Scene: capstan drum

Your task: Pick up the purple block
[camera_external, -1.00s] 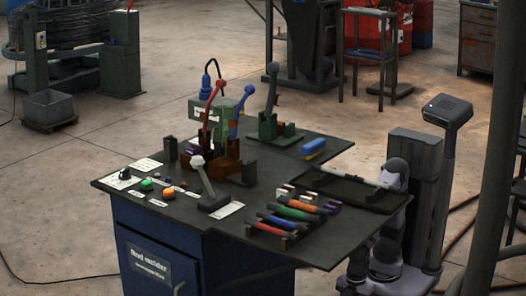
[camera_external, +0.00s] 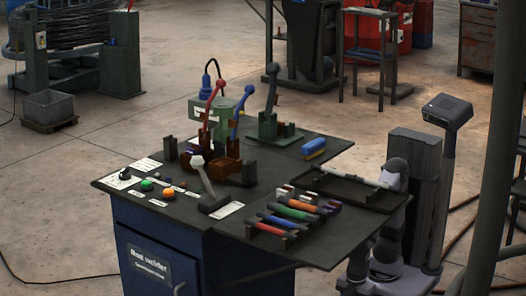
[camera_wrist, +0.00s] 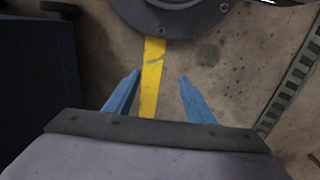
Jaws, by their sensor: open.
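A small purple patch (camera_external: 333,206) shows at the right end of the row of coloured handles on the dark bench top in the external view. It is too small to tell whether it is a separate block. No purple block shows in the wrist view. My gripper (camera_wrist: 160,78) is open and empty in the wrist view, its two blue fingers apart above the concrete floor and a yellow floor line. It is away from the bench top. In the external view my arm is at the bench's right side, and I cannot make out the gripper there.
The bench top (camera_external: 270,262) carries a rack of coloured handles (camera_external: 292,213), a dark tray (camera_external: 350,192), a blue-and-yellow item (camera_external: 314,147) and upright levers (camera_external: 272,85). An orange button (camera_external: 168,192) and a green button (camera_external: 147,184) sit at the left. The front right corner is bare.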

